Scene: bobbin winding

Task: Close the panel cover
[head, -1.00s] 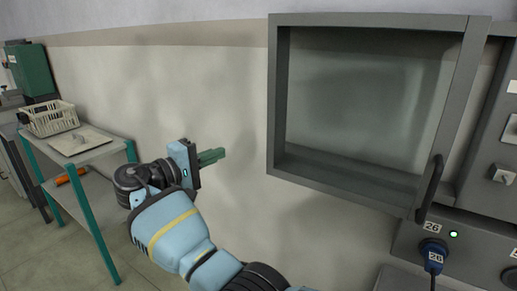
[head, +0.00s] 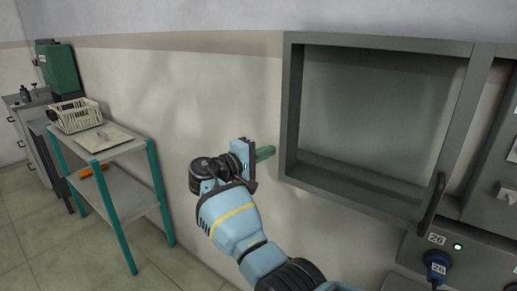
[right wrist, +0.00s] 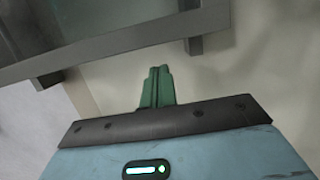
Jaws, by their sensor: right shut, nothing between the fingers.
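The panel cover (head: 375,194) is a large grey rectangular frame around a pale, see-through-looking pane, at the right of the head view. A dark curved handle (head: 432,205) sits at its lower right corner. I cannot tell from here how far the cover stands open. My right gripper (head: 265,153) is shut and empty, its green fingers pointing right just left of the frame's left side, with no clear contact. In the right wrist view the shut fingers (right wrist: 158,80) point up toward a grey frame bar (right wrist: 120,42). My left gripper is out of view.
A grey control panel with a green lamp (head: 458,246) and a blue plug (head: 437,266) lies right of and below the cover. A green-legged shelf (head: 160,195) with a white basket (head: 78,115) stands at the left. Bare wall (head: 190,100) lies between.

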